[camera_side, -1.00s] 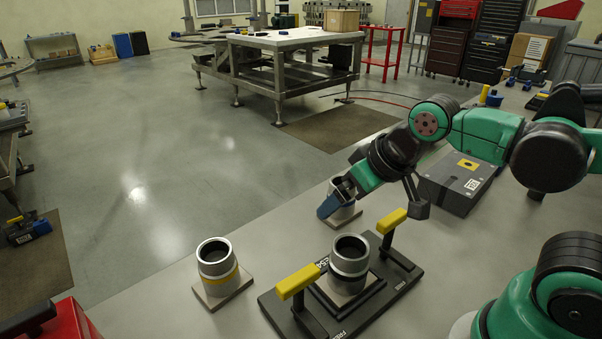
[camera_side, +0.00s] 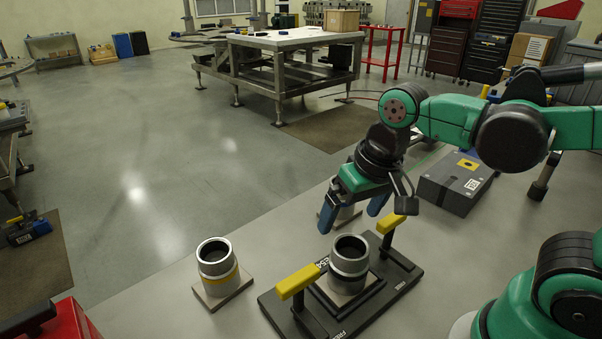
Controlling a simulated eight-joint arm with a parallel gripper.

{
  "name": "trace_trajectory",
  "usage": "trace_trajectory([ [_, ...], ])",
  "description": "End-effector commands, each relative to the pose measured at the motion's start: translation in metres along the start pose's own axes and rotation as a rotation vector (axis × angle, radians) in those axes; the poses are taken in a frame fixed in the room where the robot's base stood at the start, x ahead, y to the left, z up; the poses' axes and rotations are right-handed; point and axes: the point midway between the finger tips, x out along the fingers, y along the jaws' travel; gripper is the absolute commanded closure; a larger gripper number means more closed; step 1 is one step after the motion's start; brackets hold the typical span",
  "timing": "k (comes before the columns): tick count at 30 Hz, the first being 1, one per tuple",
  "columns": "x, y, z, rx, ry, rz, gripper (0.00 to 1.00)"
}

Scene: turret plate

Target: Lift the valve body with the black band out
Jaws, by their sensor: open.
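My gripper (camera_side: 353,209) is open, with its blue fingers pointing down. A metal valve body (camera_side: 346,212) on a square plate is partly hidden behind the fingers; I cannot tell whether they are around it or in front of it. A second valve body (camera_side: 348,264) stands upright in a black fixture (camera_side: 395,290) with two yellow-topped clamps. A third valve body (camera_side: 216,265) with a yellow band stands upright on its own plate at the left.
The yellow-topped clamp (camera_side: 391,225) at the fixture's back right stands close to my gripper. A dark grey box (camera_side: 455,185) lies to the right on the table. A red case (camera_side: 70,322) is at the lower left. The table (camera_side: 160,290) is bare around the yellow-banded body.

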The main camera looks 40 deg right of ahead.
Motion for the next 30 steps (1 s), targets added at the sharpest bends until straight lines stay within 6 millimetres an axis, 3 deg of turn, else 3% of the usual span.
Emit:
trace_trajectory([
  [7, 0.0, -0.011, 0.017, 0.16, -0.224, 0.1, 0.0],
  [21, 0.042, -0.008, 0.027, 0.171, -0.235, 0.107, 0.0],
  [30, 0.053, -0.006, 0.031, 0.17, -0.234, 0.107, 0.0],
])
